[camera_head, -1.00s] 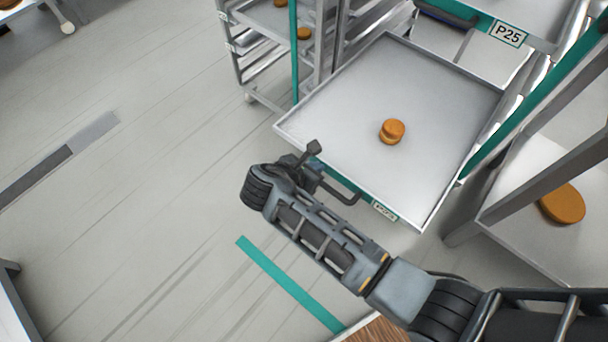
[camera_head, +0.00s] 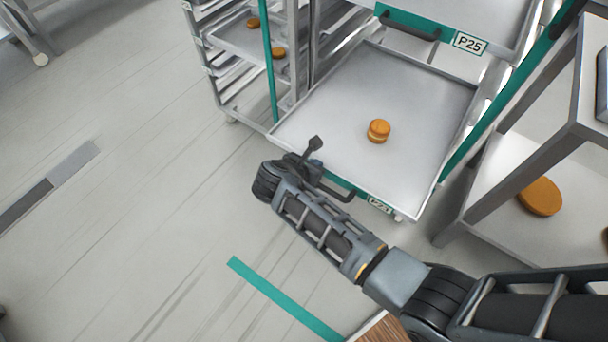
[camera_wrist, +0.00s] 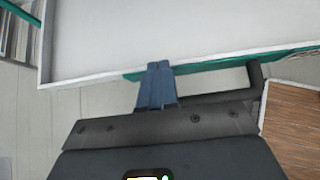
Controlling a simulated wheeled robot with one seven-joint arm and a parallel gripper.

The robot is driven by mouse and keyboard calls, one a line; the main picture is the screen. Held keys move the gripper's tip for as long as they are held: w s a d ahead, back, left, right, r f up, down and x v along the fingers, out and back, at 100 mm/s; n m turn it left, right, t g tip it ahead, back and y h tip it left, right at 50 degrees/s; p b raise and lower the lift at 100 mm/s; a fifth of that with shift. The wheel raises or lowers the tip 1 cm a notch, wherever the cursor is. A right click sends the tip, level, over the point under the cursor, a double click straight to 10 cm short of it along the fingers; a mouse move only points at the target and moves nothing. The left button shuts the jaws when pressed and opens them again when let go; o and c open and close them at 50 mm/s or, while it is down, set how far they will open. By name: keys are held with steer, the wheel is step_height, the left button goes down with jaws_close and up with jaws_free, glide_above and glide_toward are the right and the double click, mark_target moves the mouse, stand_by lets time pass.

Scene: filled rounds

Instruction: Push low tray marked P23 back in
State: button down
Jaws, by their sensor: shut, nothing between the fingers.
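The low tray (camera_head: 420,133) is a pale metal tray pulled out of the rack, with a green front edge, a dark handle (camera_head: 338,192) and a small label (camera_head: 380,205) that is too oblique to read surely. Two stacked orange-brown rounds (camera_head: 378,131) lie on it. My gripper (camera_head: 312,160) is at the tray's front edge, beside the handle. In the wrist view my fingers (camera_wrist: 158,84) are together and empty, their tips at the green front of the tray (camera_wrist: 200,30). I cannot tell whether they touch it.
A tray marked P25 (camera_head: 470,43) juts out above, farther back. Another rack (camera_head: 240,40) with rounds stands to the left. A grey-framed shelf unit (camera_head: 500,220) holding a round (camera_head: 540,196) is close on the right. The floor (camera_head: 130,220) at left is open.

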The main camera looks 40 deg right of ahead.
mark_target(365, 109)
steer(key=w+d+b, duration=0.1)
steer(key=w+d, duration=0.2)
steer(key=d, duration=0.6)
steer(key=w+d+b, duration=0.1)
steer(key=w+d, duration=0.3)
steer(key=d, duration=0.6)
steer(key=w+d+b, duration=0.1)
steer(key=w+d, duration=0.2)
steer(key=d, duration=0.6)
steer(key=shift+w+d+f+b, duration=0.1)
steer(key=shift+w+d+b, duration=0.05)
steer(key=shift+d+b, duration=0.2)
steer(key=shift+a, duration=0.1)
steer(key=shift+a, duration=0.35)
steer(key=a+p, duration=0.1)
steer(key=s+a+r, duration=0.1)
steer(key=a+p, duration=0.1)
steer(key=a, duration=0.1)
steer(key=shift+s+r+p, duration=0.2)
steer(key=shift+s+p, duration=0.15)
steer(key=p+v, duration=0.2)
steer(key=v, duration=0.6)
steer(key=shift+a, duration=0.15)
